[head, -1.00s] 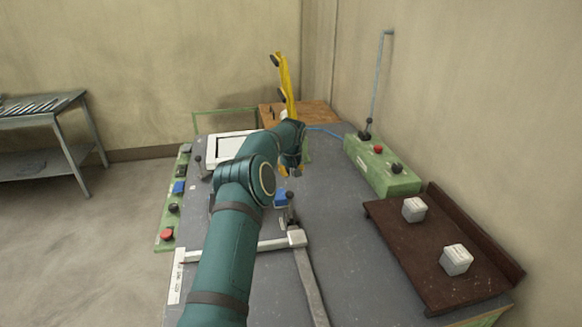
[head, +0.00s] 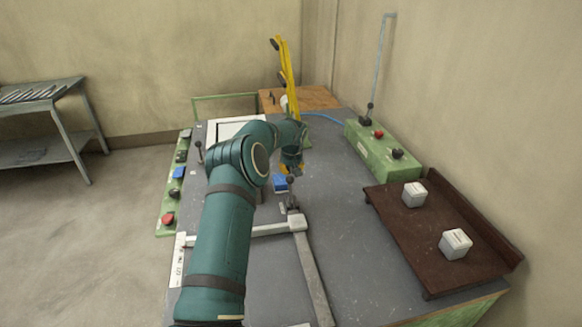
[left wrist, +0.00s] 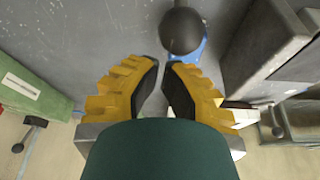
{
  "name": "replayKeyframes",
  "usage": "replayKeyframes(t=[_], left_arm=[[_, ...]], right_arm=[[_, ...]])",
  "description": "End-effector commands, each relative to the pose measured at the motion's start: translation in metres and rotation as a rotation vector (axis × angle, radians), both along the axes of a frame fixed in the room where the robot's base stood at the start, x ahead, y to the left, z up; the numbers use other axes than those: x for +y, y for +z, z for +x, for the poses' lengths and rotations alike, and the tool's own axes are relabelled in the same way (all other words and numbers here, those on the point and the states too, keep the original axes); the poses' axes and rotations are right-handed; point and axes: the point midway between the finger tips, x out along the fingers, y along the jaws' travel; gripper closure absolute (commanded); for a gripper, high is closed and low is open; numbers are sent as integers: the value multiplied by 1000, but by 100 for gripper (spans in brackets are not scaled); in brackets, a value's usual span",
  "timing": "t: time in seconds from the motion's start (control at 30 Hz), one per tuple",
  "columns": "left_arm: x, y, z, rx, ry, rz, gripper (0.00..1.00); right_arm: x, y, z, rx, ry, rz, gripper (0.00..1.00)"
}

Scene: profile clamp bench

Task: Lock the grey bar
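Light grey bars meet at a corner block on the bench: one grey bar (head: 313,275) runs toward the near edge, another (head: 268,231) runs left and passes behind my arm. I cannot tell which is the task's bar. Beside the corner is a lever with a black ball knob (head: 291,180) and a blue part (head: 280,184). My left gripper (head: 291,170) is just above the knob. In the left wrist view, its yellow fingers (left wrist: 161,72) are slightly apart and empty, with the black knob (left wrist: 181,30) just beyond the tips. My right gripper is out of view.
A green control box (head: 382,150) stands at the right. A brown tray (head: 425,245) with two white blocks is at the near right. A green strip (head: 165,205) with buttons runs along the left edge. A dark grey block (left wrist: 265,40) is close beside the knob.

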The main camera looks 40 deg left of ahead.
Motion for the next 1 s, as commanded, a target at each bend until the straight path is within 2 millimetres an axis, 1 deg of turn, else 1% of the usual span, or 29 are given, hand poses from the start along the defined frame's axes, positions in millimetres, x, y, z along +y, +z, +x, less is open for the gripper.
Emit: replayKeyframes(t=[0.2,0.63,0.9,1.0], left_arm=[[-5,0,-5,0,-1,0,100],[-5,0,-5,-2,-1,1,100],[-6,1,-6,-27,-3,34,100],[-6,2,-6,-33,-1,41,100]], right_arm=[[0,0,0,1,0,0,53],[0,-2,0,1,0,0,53],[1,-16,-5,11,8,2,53],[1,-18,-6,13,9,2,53]])
